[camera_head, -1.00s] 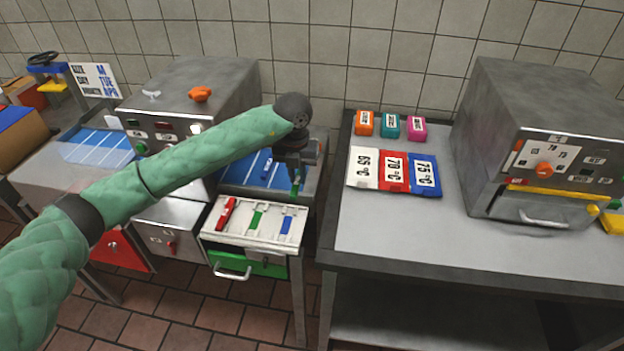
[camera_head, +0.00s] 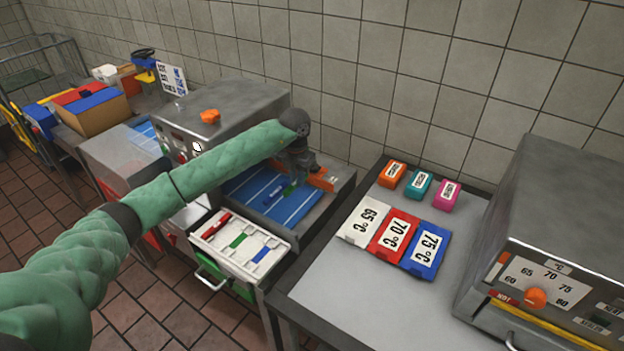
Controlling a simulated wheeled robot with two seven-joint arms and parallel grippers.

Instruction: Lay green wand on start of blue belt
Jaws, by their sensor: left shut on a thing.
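My left gripper (camera_head: 291,182) points down over the right-hand stretch of the blue belt (camera_head: 297,208), near its far side. It is shut on a small green wand (camera_head: 289,190), partly hidden by the fingers. The wand is at or just above the belt; I cannot tell if it touches. My right gripper is not in view.
An open tray (camera_head: 215,242) below the belt holds a red, a green and a blue piece. An orange part (camera_head: 322,180) stands beside the gripper. Right, a table (camera_head: 345,290) carries temperature cards, coloured blocks and a grey oven (camera_head: 560,230). The grey machine (camera_head: 240,100) stands left of the gripper.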

